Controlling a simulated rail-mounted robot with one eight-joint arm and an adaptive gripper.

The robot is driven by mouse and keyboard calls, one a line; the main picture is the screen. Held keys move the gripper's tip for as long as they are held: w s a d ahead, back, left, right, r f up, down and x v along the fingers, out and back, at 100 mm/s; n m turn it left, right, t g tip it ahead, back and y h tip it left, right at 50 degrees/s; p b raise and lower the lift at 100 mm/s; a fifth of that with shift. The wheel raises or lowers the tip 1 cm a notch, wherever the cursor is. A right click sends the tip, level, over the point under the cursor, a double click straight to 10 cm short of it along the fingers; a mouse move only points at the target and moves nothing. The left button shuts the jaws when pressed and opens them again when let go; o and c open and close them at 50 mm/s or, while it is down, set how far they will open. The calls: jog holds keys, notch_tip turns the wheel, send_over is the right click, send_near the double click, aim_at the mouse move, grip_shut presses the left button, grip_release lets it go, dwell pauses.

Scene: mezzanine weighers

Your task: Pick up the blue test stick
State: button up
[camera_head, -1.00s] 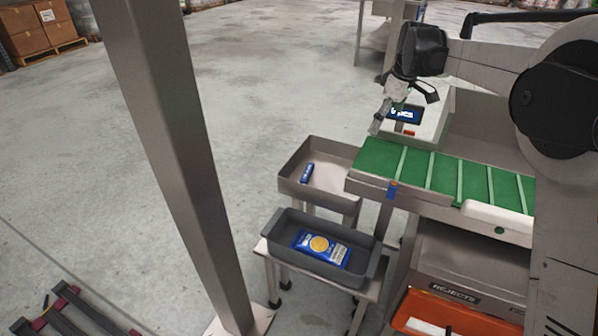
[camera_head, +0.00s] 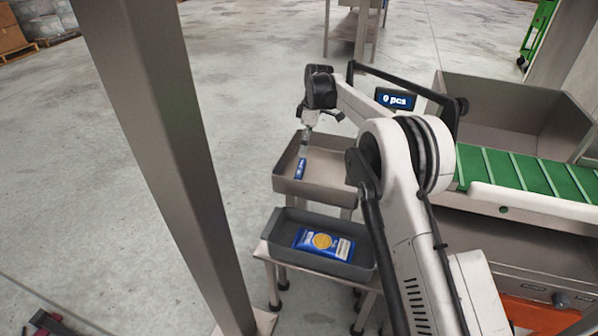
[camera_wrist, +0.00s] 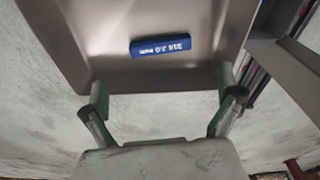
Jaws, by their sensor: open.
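The blue test stick (camera_head: 300,169) lies in the metal tray (camera_head: 335,190), near its left side. In the wrist view the blue test stick (camera_wrist: 160,47) lies flat on the tray floor, with white lettering on it. My gripper (camera_head: 306,148) hangs just above the stick in the head view. In the wrist view my gripper (camera_wrist: 165,95) has its two green-padded fingers spread wide. Nothing is between the fingers, and the stick shows beyond the fingertips, between their lines and apart from them.
A dark grey bin (camera_head: 283,240) holding a blue packet (camera_head: 324,243) stands on a small table in front of the tray. A steel post (camera_head: 165,150) rises at left. A green conveyor (camera_head: 525,175) is at right, with a display (camera_head: 395,99) behind my arm.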

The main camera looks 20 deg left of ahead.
aim_at(301, 167)
jog(key=f+b, duration=0.1)
jog(key=f, duration=0.3)
jog(key=a+f+b, duration=0.1)
jog(key=f, duration=0.2)
jog(key=f+b, duration=0.1)
jog(key=f, duration=0.3)
jog(key=shift+s+a+f+b, duration=0.15)
jog(key=shift+a+f+b, duration=0.15)
jog(key=shift+f, duration=0.05)
jog(key=shift+c, duration=0.4)
jog(key=c, duration=0.8)
